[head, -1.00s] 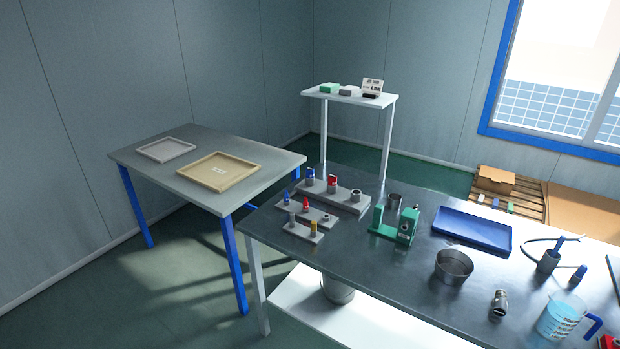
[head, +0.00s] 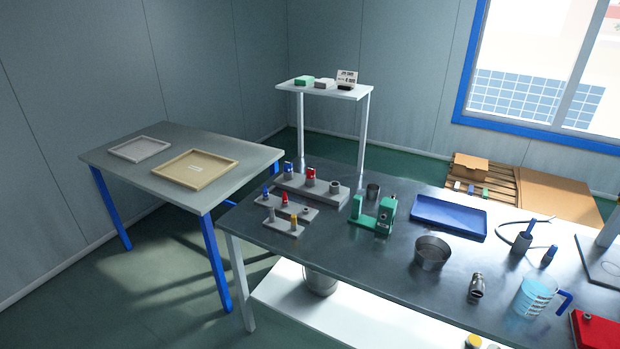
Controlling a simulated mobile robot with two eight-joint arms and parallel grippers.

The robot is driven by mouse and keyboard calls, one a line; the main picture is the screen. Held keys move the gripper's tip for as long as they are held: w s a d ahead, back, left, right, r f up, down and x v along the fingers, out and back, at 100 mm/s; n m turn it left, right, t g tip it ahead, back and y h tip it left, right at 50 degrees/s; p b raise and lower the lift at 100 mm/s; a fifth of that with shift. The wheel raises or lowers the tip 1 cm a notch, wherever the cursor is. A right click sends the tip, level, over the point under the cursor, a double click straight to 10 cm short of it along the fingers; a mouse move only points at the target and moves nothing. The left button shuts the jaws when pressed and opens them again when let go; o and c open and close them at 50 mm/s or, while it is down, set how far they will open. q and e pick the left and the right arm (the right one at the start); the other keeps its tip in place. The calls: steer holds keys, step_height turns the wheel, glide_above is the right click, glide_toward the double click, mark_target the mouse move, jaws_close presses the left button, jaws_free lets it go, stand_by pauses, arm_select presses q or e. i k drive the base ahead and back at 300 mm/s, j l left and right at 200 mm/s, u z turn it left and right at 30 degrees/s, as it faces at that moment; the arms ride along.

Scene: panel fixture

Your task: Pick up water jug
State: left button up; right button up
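The water jug (head: 535,297) is a clear measuring jug with light blue water, level marks and a blue handle. It stands upright near the front right of the dark metal table (head: 385,272) in the head view. Its handle (head: 565,302) points to the right. Neither of my grippers is in view, and nothing is touching the jug.
A metal fitting (head: 477,288) and a round metal bowl (head: 432,252) stand left of the jug. A red box (head: 596,331) lies close on its right. Behind are a blue tray (head: 449,216) and a grey holder with a blue-tipped tool (head: 521,241).

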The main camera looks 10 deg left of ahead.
mark_target(539, 297)
steer(key=z, duration=1.45)
